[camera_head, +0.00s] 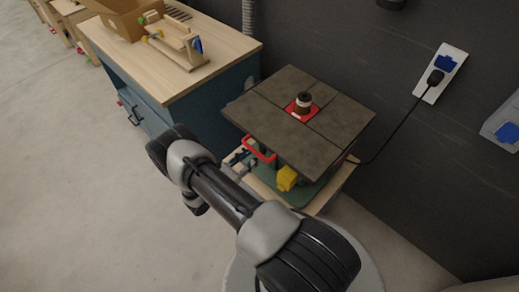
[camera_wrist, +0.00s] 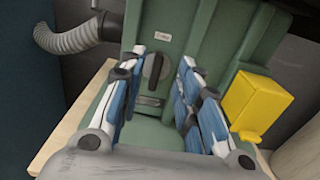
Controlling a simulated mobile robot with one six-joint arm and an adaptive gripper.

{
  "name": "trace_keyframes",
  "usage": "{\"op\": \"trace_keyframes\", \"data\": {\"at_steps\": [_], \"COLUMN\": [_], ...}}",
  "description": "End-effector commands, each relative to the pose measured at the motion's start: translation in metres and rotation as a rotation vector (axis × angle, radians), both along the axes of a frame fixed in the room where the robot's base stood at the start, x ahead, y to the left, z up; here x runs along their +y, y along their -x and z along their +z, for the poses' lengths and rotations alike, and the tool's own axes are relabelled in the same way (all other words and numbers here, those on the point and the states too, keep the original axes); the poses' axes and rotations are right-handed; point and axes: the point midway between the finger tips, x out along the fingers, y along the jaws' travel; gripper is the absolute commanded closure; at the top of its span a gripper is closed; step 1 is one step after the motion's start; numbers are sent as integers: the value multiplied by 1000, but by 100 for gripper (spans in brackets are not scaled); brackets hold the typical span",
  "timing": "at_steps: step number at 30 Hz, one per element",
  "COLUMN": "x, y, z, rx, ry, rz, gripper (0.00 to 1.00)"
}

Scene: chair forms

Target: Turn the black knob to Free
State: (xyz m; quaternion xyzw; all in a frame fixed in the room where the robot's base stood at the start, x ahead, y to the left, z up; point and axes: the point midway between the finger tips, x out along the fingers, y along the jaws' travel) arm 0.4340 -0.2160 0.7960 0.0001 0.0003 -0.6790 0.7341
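The black knob (camera_wrist: 153,70) is on the front of the green machine body (camera_wrist: 191,30) in the wrist view, with its bar close to upright and tilted slightly. Small labels sit above and below it, too small to read. My gripper (camera_wrist: 166,75) is open, with its blue-padded fingers on either side of the knob in the picture and nothing between them. I cannot tell how far the fingertips are from the panel. In the head view, the knob and my gripper's fingertips are hidden.
A yellow box (camera_wrist: 257,103) sticks out right of the knob. A grey hose (camera_wrist: 70,40) is at left. In the head view, the machine's dark tabletop (camera_head: 260,108) overhangs the front, a red handle (camera_head: 258,150) is below it, and a wooden-topped workbench (camera_head: 225,50) stands left.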

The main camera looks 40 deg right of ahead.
Motion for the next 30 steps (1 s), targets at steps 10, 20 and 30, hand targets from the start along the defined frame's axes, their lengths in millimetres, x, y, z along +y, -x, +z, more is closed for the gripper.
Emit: {"op": "trace_keyframes", "data": {"at_steps": [10,20,30], "x": [-47,-51,-51], "y": [-4,-4,-4], "z": [0,0,0], "rx": [-1,0,0], "ry": [0,0,0], "rz": [-1,1,1], "gripper": [69,69,90]}}
